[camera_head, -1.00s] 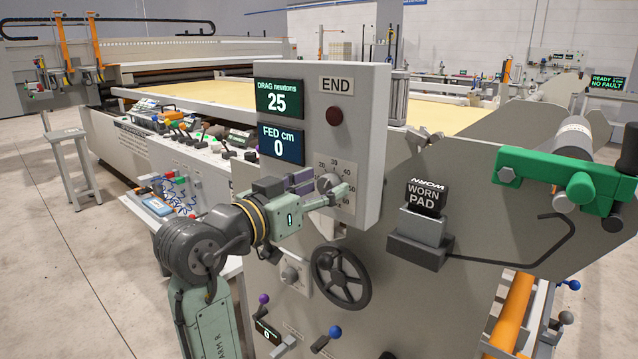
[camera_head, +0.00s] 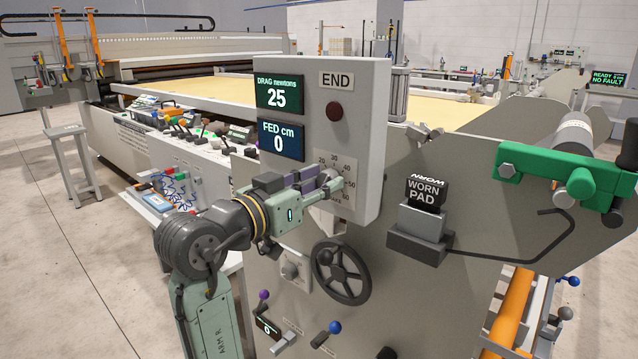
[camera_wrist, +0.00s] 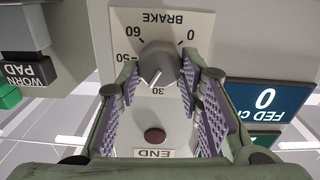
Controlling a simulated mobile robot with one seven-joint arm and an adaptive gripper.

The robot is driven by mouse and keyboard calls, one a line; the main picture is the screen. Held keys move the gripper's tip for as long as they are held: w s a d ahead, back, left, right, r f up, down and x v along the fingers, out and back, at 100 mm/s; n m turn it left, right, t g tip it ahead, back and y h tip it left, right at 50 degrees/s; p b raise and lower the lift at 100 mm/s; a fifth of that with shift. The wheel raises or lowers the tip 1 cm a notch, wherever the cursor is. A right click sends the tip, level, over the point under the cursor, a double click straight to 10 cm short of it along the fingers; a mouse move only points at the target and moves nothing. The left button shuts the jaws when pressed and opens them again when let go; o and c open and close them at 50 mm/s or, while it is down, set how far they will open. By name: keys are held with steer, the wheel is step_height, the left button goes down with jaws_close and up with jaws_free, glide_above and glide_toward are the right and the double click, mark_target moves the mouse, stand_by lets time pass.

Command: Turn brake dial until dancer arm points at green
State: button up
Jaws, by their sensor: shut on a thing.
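The brake dial (camera_wrist: 160,62) is a grey round knob on a scale plate (camera_wrist: 192,30) marked BRAKE, upside down in the wrist view. Its white pointer line aims close to the 30 mark. My gripper (camera_wrist: 160,72) has its purple padded fingers on either side of the dial, shut on it. In the head view my gripper (camera_head: 328,186) reaches the END panel (camera_head: 364,120) from the left and hides most of the dial. The drag display (camera_head: 280,96) reads 25 newtons. I cannot clearly make out the dancer arm or its green mark.
The FED cm display (camera_head: 281,141) reads 0. A dark handwheel (camera_head: 341,272) sits below my gripper. The WORN PAD block (camera_head: 426,195) and a green bracket (camera_head: 545,175) stand to the right. A red button (camera_head: 334,111) is above the dial.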

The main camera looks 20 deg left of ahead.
steer(key=shift+f+b, duration=0.1)
steer(key=shift+b, duration=0.25)
steer(key=shift+f+m+b, duration=0.1)
steer(key=shift+m+b, duration=0.95)
steer(key=shift+m, duration=0.05)
steer(key=m+b, duration=0.4)
steer(key=shift+d, duration=0.15)
steer(key=shift+r+m, duration=0.2)
steer(key=shift+m, duration=0.2)
steer(key=o, duration=1.2)
steer(key=shift+c, duration=0.2)
steer(key=shift+s, duration=0.1)
